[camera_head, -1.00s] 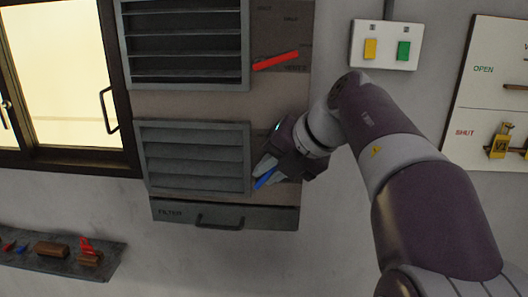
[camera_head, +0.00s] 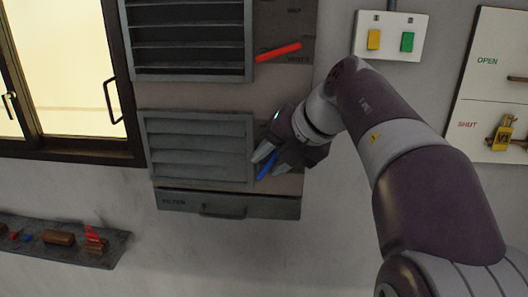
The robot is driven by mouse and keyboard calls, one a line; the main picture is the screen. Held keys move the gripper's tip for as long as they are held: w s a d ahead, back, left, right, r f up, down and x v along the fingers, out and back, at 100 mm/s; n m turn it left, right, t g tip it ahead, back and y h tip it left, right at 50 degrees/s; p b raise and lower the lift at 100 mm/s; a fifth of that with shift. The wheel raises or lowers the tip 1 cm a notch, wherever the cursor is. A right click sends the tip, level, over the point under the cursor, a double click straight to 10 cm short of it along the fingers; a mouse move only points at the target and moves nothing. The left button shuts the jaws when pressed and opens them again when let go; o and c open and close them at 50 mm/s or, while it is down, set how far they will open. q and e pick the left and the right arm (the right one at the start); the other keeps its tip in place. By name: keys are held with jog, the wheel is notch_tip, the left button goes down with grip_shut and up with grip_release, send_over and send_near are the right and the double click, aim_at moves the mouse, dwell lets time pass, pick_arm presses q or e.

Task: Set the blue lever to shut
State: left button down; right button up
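The blue lever (camera_head: 267,167) is on the right side of the lower louvred vent (camera_head: 197,150). It slants up to the right, and its upper end and pivot are partly hidden by my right gripper. My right gripper (camera_head: 270,162) is at the lever, with its fingers apart on either side of it. I cannot tell whether either finger touches the lever. The gripper covers any position labels beside this lever. My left gripper is out of view.
A red lever (camera_head: 278,52) sits beside the upper vent (camera_head: 190,40). A drawer marked FILTER (camera_head: 228,204) is below. A switch box (camera_head: 390,36) and an OPEN/SHUT board (camera_head: 492,85) are at right. A shelf (camera_head: 60,240) with small items is at lower left.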

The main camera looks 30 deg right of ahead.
jog(key=b+v, duration=0.1)
jog(key=v, duration=1.1)
jog(key=shift+r, duration=0.35)
jog(key=shift+w+a, duration=0.1)
